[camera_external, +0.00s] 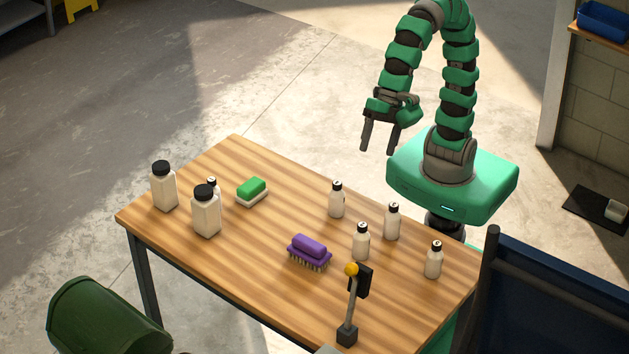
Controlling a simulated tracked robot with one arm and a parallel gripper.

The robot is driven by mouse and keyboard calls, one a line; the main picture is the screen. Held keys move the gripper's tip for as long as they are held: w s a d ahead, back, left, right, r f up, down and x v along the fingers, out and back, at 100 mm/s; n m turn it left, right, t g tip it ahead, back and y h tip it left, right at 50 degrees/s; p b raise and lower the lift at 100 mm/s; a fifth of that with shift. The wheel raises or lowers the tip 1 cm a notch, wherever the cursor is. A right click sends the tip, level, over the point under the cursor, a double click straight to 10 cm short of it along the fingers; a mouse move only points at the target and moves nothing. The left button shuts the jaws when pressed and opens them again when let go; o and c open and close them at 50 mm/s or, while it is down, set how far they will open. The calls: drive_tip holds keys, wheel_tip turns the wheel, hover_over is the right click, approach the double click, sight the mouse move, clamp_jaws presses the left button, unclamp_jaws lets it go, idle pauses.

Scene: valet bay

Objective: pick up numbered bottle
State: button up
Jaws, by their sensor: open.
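Several small white bottles with black caps stand upright on the wooden table (270,275). One bottle (336,201) is near the far edge, one (392,223) is right of it, one (361,243) is nearer, and one (434,261) is at the right. Another small bottle (212,188) is partly hidden behind a large one. The caps carry small light marks, too small to read. My gripper (378,151) is open and empty, pointing down beyond the table's far edge, above and apart from the bottles.
Two large white bottles, one farther left (164,187) and one nearer (206,212), stand at the left. A green and white sponge (252,191), a purple brush (310,251) and a yellow-knobbed lever (350,300) are also on the table. A dark blue panel (560,290) stands at the right.

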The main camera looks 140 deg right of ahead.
sight(392, 215)
drive_tip(key=s+f+n+g, duration=0.2)
drive_tip(key=s+f+n, duration=0.1)
drive_tip(key=f, duration=0.2)
drive_tip(key=s+f+n+g+b, duration=0.1)
drive_tip(key=s+f+n+g, duration=0.1)
drive_tip(key=f, duration=0.3)
drive_tip(key=s+f+n+g, duration=0.2)
drive_tip(key=s+f+n, duration=0.1)
drive_tip(key=f+n, duration=0.1)
drive_tip(key=shift+s+a+f+h+b, duration=0.15)
drive_tip(key=shift+s+f+h+b, duration=0.2)
drive_tip(key=shift+f, duration=0.25)
wheel_tip(392, 215, down, 8)
drive_tip(key=shift+f+b, duration=0.1)
drive_tip(key=shift+b, duration=0.95)
drive_tip(key=shift+w+a+f+b, duration=0.15)
drive_tip(key=shift+f+b, duration=0.4)
drive_tip(key=shift+f, duration=0.85)
drive_tip(key=shift+w+f+b, duration=0.1)
drive_tip(key=shift+f+b, duration=0.45)
drive_tip(key=shift+f, duration=0.85)
drive_tip(key=c, duration=1.2)
